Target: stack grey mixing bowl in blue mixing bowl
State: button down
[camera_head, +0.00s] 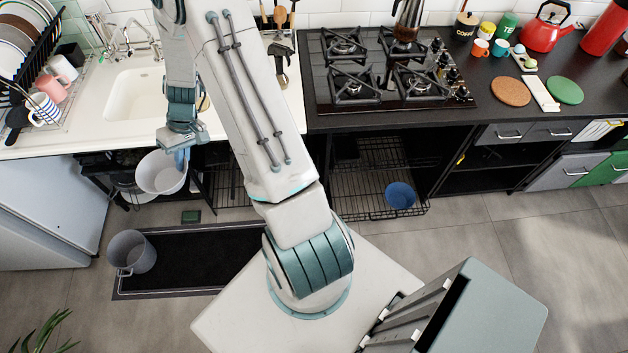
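The grey mixing bowl (158,174) is pale, light grey, and is in front of the sink counter's open lower shelf. My gripper (183,159) points down at its right rim and appears shut on it; the fingertips are small and partly hidden. The bowl looks slightly tilted and clear of the floor. The blue mixing bowl (400,195) sits upright and looks empty on the lower wire rack under the hob, to the right of my gripper.
A grey bucket (131,252) stands on the dark mat (200,258). The black counter edge (380,112) overhangs the wire rack (350,200). The sink (135,95) and dish rack (60,95) are at left. Floor (480,235) right of the rack is clear.

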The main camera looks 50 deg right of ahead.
aim_at(398, 201)
jog(key=u, duration=0.55)
jog(key=k, duration=1.95)
jog(key=z, duration=2.45)
jog(key=i, duration=0.35)
jog(key=z, duration=0.05)
